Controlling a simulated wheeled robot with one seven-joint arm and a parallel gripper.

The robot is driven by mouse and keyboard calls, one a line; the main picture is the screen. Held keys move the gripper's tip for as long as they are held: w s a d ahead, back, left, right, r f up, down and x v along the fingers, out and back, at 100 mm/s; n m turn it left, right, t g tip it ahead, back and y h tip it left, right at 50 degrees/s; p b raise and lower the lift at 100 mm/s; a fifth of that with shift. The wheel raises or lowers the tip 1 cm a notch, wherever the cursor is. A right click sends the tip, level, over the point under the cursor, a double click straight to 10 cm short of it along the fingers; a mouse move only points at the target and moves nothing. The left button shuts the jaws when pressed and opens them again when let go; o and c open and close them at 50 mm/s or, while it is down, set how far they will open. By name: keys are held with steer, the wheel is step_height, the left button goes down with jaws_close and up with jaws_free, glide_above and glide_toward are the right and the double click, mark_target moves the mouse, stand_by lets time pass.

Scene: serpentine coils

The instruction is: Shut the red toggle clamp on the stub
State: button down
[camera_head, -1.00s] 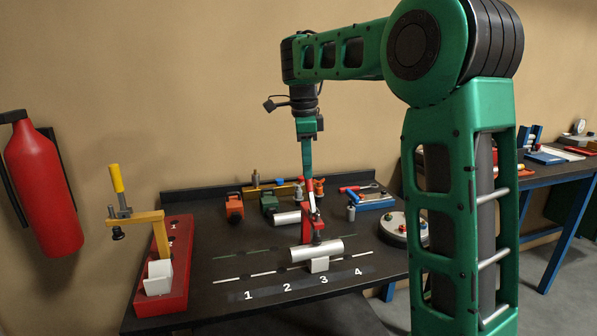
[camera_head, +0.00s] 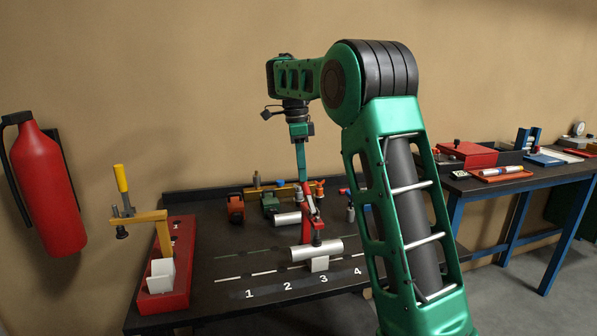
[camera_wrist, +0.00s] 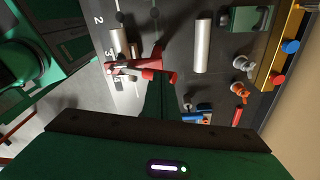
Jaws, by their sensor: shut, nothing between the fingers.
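The red toggle clamp (camera_head: 314,226) stands on the dark bench behind a silver cylinder (camera_head: 325,247), probably the stub, in a white block near number 3. The clamp's red handle stands up, leaning left at its top. In the wrist view the clamp (camera_wrist: 130,67) lies left of centre, with its red handle end (camera_wrist: 160,76) pointing right. My gripper (camera_head: 301,179) points down, shut and empty, its tip at the top of the handle. Whether it touches the handle, and whether the clamp's bar presses on the cylinder, I cannot tell.
A red stand (camera_head: 178,285) with a yellow-handled clamp is at the left. My arm hides the bench's right part. The bench front by the numbers is clear.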

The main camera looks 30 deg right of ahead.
steer(key=w+f, duration=0.3)
steer(key=f, duration=0.3)
steer(key=shift+d, duration=0.4)
steer(key=shift+w, duration=0.1)
stand_by(0.3)
steer(key=w+r, duration=0.9)
steer(key=shift+w+d, duration=0.15)
steer(key=shift+w, duration=0.15)
stand_by(0.4)
